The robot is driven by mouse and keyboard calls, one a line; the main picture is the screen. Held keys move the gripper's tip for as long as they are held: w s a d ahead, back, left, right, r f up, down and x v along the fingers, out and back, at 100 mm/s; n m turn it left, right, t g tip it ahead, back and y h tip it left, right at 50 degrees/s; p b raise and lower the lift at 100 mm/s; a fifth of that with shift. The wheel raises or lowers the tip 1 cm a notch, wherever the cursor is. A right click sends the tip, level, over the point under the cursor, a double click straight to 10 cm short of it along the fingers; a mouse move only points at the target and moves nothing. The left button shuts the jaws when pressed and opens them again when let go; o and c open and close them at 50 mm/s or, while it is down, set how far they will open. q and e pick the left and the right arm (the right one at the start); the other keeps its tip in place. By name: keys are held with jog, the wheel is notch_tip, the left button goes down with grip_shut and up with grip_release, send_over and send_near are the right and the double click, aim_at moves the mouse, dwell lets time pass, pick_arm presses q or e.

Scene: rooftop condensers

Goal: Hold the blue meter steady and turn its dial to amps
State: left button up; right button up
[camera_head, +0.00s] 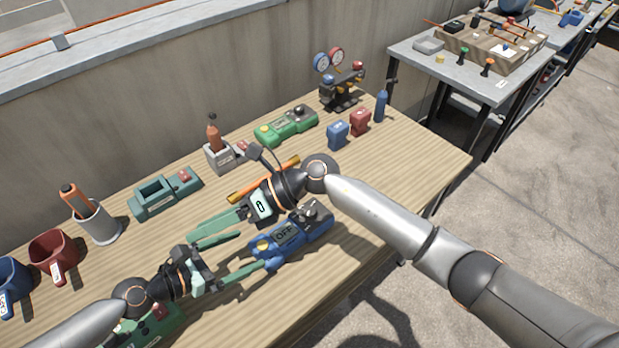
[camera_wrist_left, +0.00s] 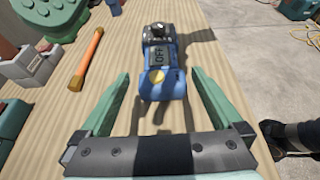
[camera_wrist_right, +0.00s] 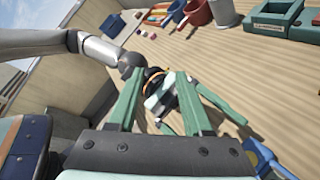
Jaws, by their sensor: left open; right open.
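The blue meter (camera_head: 291,238) lies on the wooden bench with its display reading OFF. Its dark dial (camera_head: 308,214) is at the end away from my left gripper. In the left wrist view, the meter (camera_wrist_left: 165,82) lies ahead between the finger lines, with the dial (camera_wrist_left: 157,31) at the far end. My left gripper (camera_head: 252,250) is open at the meter's near end; contact is unclear. My right gripper (camera_head: 206,230) is open, pointing left above the bench beside the meter, one finger partly hidden. In the right wrist view, the meter's end (camera_wrist_right: 264,158) shows at lower right.
An orange-handled tool (camera_head: 249,192) lies behind my right gripper. A teal device (camera_head: 165,194), green meter (camera_head: 286,125), and blue (camera_head: 338,134) and red (camera_head: 360,121) blocks stand farther back. Mugs (camera_head: 53,254) stand at left. A green device (camera_head: 150,328) lies under my left arm.

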aim_at(291, 229)
pick_arm(q)
jog(key=shift+w+d, duration=0.1)
jog(key=x, duration=1.2)
jog(key=shift+w+f, duration=0.1)
pick_arm(e)
jog(key=w+d+f+n+t+h, duration=0.1)
jog(key=w+d+f+n+h, duration=0.1)
jog(key=w+d+h, duration=0.4)
jog(key=w+d+f+n+t+h, duration=0.2)
jog(key=w+d+n+h, duration=0.2)
jog(key=d, duration=0.8)
jog(key=w+h, duration=0.2)
jog(key=h, duration=0.1)
jog(key=shift+w+d+h, duration=0.25)
jog(key=shift+h, duration=0.05)
